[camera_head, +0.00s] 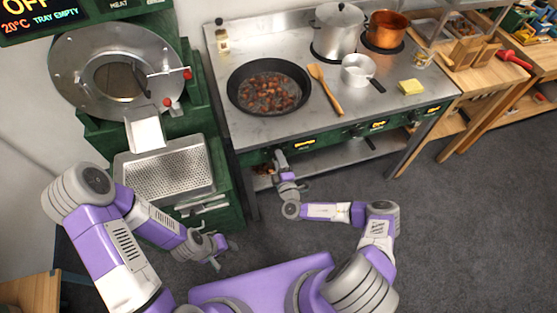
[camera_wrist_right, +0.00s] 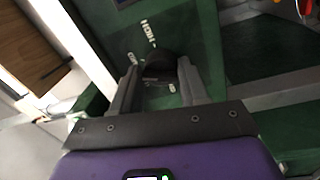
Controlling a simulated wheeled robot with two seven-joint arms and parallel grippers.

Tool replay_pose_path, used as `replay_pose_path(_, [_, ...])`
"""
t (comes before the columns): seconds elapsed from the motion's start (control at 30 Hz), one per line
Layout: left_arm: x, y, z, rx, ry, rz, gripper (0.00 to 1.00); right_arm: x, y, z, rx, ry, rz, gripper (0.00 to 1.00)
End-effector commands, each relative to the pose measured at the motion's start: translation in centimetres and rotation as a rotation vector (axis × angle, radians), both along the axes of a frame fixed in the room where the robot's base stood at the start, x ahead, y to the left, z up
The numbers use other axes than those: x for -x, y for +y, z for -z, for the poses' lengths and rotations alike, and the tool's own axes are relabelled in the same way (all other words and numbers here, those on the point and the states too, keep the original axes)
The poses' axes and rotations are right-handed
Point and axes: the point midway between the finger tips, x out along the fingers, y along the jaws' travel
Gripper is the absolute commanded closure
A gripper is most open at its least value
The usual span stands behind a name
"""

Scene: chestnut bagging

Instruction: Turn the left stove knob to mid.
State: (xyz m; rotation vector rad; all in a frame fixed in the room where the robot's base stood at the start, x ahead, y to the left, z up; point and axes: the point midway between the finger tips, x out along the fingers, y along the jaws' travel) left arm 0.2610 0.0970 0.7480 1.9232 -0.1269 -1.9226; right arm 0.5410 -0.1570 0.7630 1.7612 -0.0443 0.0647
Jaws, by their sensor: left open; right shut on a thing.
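The stove (camera_head: 290,122) has a dark green front panel with small yellow displays. My right gripper (camera_head: 280,158) is at the left end of this panel, where it hides the left knob in the head view. In the right wrist view the dark left knob (camera_wrist_right: 157,66) sits between the two fingers of my right gripper (camera_wrist_right: 156,82), which is shut on it. White marks surround the knob on the green panel; its exact setting is too small to read. My left gripper (camera_head: 222,248) is open and empty, low in front of the green machine.
A black pan of chestnuts (camera_head: 268,88), a wooden spatula (camera_head: 325,88), a small pot (camera_head: 357,70), a yellow sponge (camera_head: 411,87) and larger pots stand on the stove top. A green machine with a perforated tray (camera_head: 168,172) stands left. The floor (camera_head: 450,220) to the right is clear.

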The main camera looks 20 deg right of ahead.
Motion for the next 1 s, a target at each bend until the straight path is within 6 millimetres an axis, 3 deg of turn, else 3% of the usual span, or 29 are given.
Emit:
replay_pose_path(0.3, [-0.01, 0.00, 0.13, 0.000, 0.000, 0.000, 0.57, 0.16, 0.09, 0.42, -0.116, 0.014, -0.001, 0.86])
replay_pose_path(0.83, [0.00, 0.00, 0.14, 0.000, 0.000, 0.000, 0.57, 0.19, 0.20, 0.46, -0.138, 0.016, -0.004, 0.86])
replay_pose_path(0.87, [0.00, 0.00, 0.14, 0.000, 0.000, 0.000, 0.57, 0.19, 0.20, 0.46, -0.138, 0.016, -0.004, 0.53])
replay_pose_path(1.0, [-0.01, 0.00, 0.13, 0.000, 0.000, 0.000, 0.57, 0.14, 0.17, 0.35, -0.138, 0.013, -0.004, 0.33])
